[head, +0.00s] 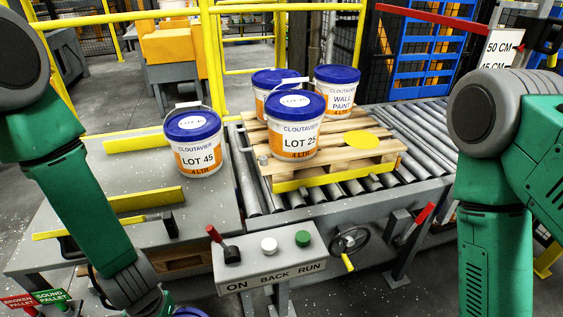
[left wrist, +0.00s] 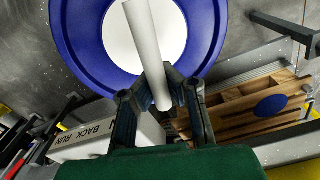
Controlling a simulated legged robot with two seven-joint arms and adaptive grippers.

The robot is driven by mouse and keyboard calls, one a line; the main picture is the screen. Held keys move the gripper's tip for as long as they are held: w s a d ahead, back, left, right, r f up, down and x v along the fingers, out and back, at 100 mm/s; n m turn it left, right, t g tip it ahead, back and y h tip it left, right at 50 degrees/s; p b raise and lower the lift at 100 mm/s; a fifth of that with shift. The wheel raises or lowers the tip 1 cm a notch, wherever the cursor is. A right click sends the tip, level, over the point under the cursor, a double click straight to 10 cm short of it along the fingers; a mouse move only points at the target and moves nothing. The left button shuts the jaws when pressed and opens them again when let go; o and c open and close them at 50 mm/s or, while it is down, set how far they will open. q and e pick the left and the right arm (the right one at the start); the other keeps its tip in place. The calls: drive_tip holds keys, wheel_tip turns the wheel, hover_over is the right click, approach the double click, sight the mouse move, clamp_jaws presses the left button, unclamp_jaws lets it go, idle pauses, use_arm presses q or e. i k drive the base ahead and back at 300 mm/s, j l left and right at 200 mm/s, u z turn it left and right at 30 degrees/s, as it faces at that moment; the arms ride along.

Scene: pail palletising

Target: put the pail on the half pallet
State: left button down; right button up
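A pail with a blue lid (left wrist: 68,35) fills the top of the left wrist view, seen from above. Its white handle grip (left wrist: 145,40) runs between the fingers of my left gripper (left wrist: 165,85), which looks shut on it. In the head view only a sliver of this pail's blue lid (head: 190,312) shows at the bottom edge, and the gripper is hidden. A wooden pallet with a blue disc (left wrist: 270,106) is at the right of the left wrist view. In the head view a wooden pallet (head: 385,152) on rollers bears three pails and a yellow disc (head: 361,140). My right gripper is out of view.
A LOT 45 pail (head: 195,148) stands on the grey table (head: 150,215), among yellow rails. A control box (head: 268,268) with a red-handled lever and buttons stands in front of the roller conveyor (head: 415,125). A handwheel (head: 349,240) and red lever (head: 418,220) stick out beside it.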

sight(368, 139)
drive_tip(key=i+l+z, duration=0.1)
drive_tip(key=l, duration=0.3)
drive_tip(key=i+l+z, duration=0.1)
drive_tip(key=l, duration=0.3)
drive_tip(key=i+l+z, duration=0.1)
drive_tip(key=l, duration=0.3)
drive_tip(key=i+l+z, duration=0.1)
drive_tip(key=l, duration=0.3)
